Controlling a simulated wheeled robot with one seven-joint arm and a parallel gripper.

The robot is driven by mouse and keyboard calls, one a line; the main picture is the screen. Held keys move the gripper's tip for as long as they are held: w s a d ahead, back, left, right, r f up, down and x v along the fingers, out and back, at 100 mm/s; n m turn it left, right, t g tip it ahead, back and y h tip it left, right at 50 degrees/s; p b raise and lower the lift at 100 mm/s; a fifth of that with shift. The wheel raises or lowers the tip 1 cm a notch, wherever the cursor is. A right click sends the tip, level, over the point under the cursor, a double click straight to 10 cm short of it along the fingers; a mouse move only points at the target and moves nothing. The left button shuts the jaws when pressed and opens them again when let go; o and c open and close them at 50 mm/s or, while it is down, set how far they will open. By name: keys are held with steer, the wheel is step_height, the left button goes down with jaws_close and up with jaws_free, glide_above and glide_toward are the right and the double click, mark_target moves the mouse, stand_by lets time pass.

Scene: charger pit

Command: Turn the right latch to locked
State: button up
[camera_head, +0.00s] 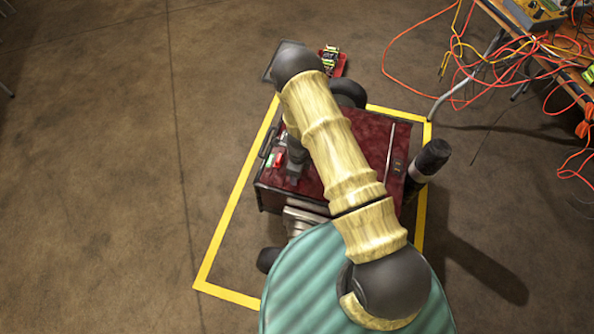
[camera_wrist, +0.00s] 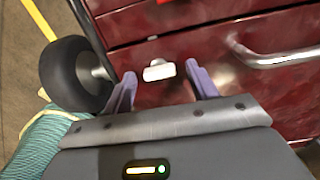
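A small white latch (camera_wrist: 159,70) sits on the dark red front of the cabinet (camera_wrist: 220,30) in the wrist view. It lies nearly crosswise in the picture, between my fingertips. I cannot tell from its look whether it is locked. My gripper (camera_wrist: 160,75) is open, with one purple finger on each side of the latch. A gap shows between each finger and the latch. In the head view the red cabinet (camera_head: 370,135) stands partly under my arm, and I cannot make out the latch there.
A bent metal handle (camera_wrist: 275,57) sticks out right of the latch. A black wheel (camera_wrist: 72,75) is close on the left. A yellow floor line (camera_head: 228,215) frames the cabinet. Orange cables (camera_head: 405,85) hang from a bench at the upper right. The floor at left is clear.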

step_height(320, 180, up, 17)
steer(key=p, duration=0.5)
steer(key=shift+d+r, duration=0.2)
steer(key=shift+d, duration=0.1)
steer(key=shift+s, duration=0.15)
stand_by(0.5)
